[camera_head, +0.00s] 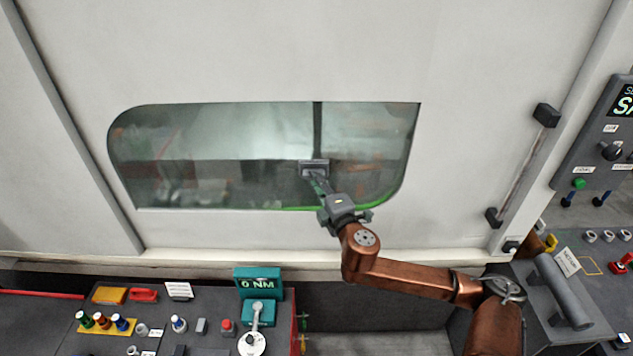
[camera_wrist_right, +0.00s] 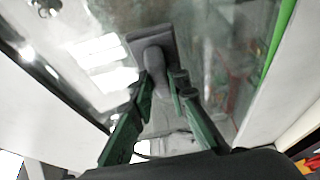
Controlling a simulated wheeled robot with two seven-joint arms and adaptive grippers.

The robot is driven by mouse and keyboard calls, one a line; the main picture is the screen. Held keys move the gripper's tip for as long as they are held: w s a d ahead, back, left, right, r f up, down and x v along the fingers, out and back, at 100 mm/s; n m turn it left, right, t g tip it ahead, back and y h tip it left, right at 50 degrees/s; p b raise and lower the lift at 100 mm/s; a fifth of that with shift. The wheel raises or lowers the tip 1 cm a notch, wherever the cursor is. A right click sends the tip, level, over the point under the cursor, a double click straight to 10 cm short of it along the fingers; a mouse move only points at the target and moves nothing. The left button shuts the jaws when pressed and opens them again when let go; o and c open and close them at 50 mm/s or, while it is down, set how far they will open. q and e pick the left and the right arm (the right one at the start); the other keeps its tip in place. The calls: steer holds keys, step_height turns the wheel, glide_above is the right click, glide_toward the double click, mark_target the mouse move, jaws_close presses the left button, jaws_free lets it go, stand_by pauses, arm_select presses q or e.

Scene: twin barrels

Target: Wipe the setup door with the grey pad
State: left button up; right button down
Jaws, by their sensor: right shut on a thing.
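The setup door (camera_head: 230,60) is a large pale panel with a long dark window (camera_head: 220,160) in it. The grey pad (camera_head: 314,166) lies against the lower right part of the window in the head view; I cannot tell whether it presses on the glass. In the right wrist view the pad (camera_wrist_right: 155,42) has a flat head and a rounded handle. My right gripper (camera_head: 325,190) is shut on the pad's handle, and its green fingers (camera_wrist_right: 160,92) show on both sides of it. My left gripper is not in view.
A control panel (camera_head: 600,150) is farther right. A dark bench (camera_head: 210,340) at lower left holds a teal torque display (camera_head: 258,282), bottles and small tools. The door face left of my arm is clear.

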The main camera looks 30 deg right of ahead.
mark_target(320, 168)
steer(key=shift+w+d, duration=0.4)
steer(key=shift+w, duration=0.4)
stand_by(0.5)
steer(key=shift+s+d+r+p, duration=0.6)
steer(key=shift+s+d, duration=1)
steer(key=shift+d, duration=1.7)
steer(key=shift+s+d+r+p, duration=0.3)
steer(key=shift+s+d+p, duration=0.9)
steer(key=shift+d, duration=2.05)
steer(key=shift+w+a+p, duration=0.6)
steer(key=shift+w+a, duration=0.35)
steer(key=shift+a, duration=1.25)
steer(key=shift+w+a+p, duration=0.65)
steer(key=shift+w+a, duration=0.3)
steer(key=shift+a, duration=1.25)
steer(key=shift+w+a+p, duration=0.6)
steer(key=shift+w+a, duration=0.35)
steer(key=shift+a, duration=1.25)
steer(key=shift+r+p, duration=0.75)
steer(key=shift+p, duration=0.1)
steer(key=shift+s+d+f, duration=0.1)
steer(key=shift+s+d, duration=0.1)
steer(key=shift+d, duration=0.3)
steer(key=shift+s+d, duration=0.45)
steer(key=shift+d, duration=0.55)
steer(key=shift+s+d, duration=0.5)
steer(key=shift+d, duration=0.45)
steer(key=shift+s+d, duration=0.45)
steer(key=shift+d, duration=0.55)
